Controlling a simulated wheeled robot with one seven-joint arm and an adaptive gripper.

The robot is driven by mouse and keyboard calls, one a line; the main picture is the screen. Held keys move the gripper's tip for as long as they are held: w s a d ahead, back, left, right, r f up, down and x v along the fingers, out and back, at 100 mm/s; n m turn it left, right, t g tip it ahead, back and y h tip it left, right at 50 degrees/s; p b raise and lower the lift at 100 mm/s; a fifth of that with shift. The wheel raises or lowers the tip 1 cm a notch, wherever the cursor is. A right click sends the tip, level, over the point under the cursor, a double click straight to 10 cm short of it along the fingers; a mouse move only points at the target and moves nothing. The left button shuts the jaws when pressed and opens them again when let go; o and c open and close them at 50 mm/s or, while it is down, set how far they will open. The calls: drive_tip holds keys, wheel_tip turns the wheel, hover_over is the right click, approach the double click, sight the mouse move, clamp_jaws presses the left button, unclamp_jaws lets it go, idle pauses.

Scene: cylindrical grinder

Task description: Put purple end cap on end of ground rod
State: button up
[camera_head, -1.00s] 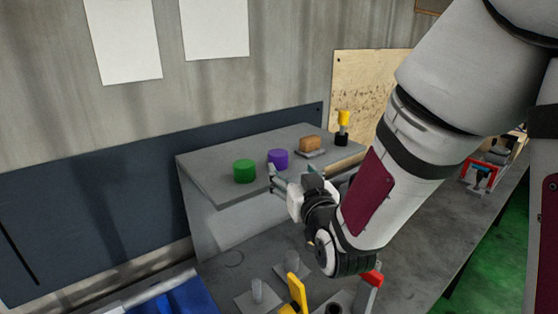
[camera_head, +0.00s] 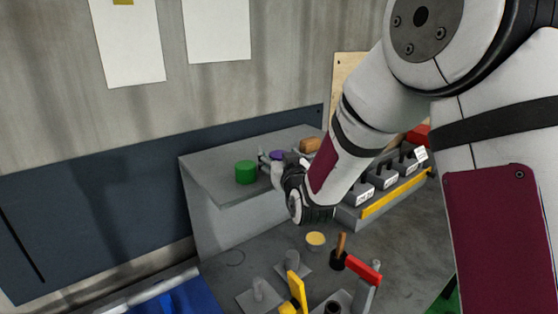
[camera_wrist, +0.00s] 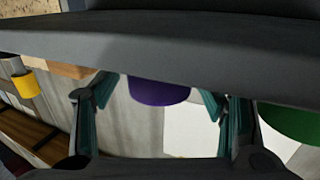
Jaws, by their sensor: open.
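The purple end cap (camera_head: 277,155) sits on the grey raised shelf (camera_head: 215,177), partly hidden behind my gripper (camera_head: 271,163) in the head view. The fingers are open and apart, with gaps to the cap on both sides. I cannot tell for sure which part is the ground rod; a pale cylindrical bar (camera_head: 150,292) shows at the lower left.
A green cap (camera_head: 246,172) stands left of the purple one, close to my gripper. A brown block (camera_head: 309,145) lies to the right on the shelf. Grey posts on plates (camera_head: 258,291), a yellow part (camera_head: 297,289) and a red-topped part (camera_head: 363,271) stand below.

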drive_tip(key=c, duration=1.1)
drive_tip(key=shift+o, duration=0.2)
drive_tip(key=shift+r, duration=0.2)
